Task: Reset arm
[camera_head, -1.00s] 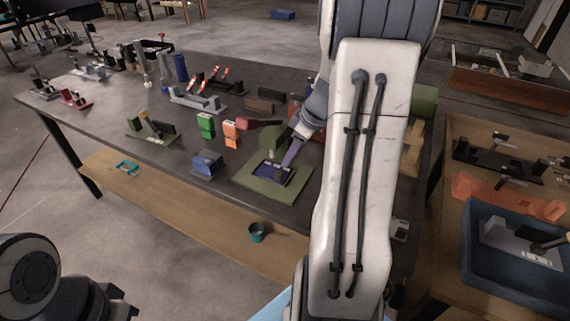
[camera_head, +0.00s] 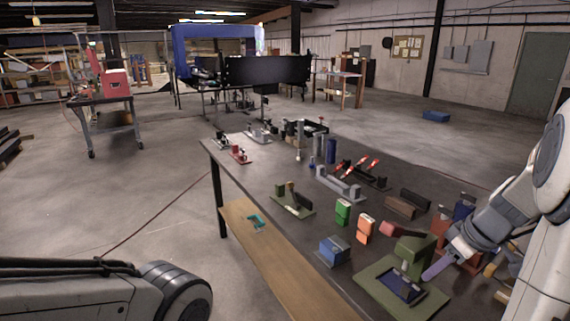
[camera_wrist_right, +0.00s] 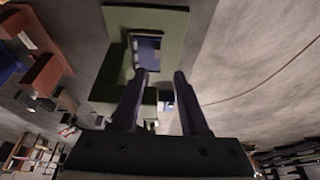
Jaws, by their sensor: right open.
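My right gripper (camera_head: 440,266) is at the lower right of the head view, beside an olive-green fixture (camera_head: 372,275) with a dark blue recessed panel (camera_head: 403,286). In the right wrist view its two purple fingers (camera_wrist_right: 161,82) stand apart with nothing between them. The fixture (camera_wrist_right: 112,70) and its blue panel (camera_wrist_right: 148,49) also show there, beyond the fingertips. Whether the fingers touch the fixture cannot be told. A link of my left arm shows at the lower left of the head view; its gripper is out of frame.
The dark workbench (camera_head: 290,165) holds a blue box (camera_head: 334,250), a green block (camera_head: 343,212), an orange block (camera_head: 365,228) and several small fixtures. A wooden lower shelf (camera_head: 270,265) runs along its front. Open floor (camera_head: 130,200) lies to the left.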

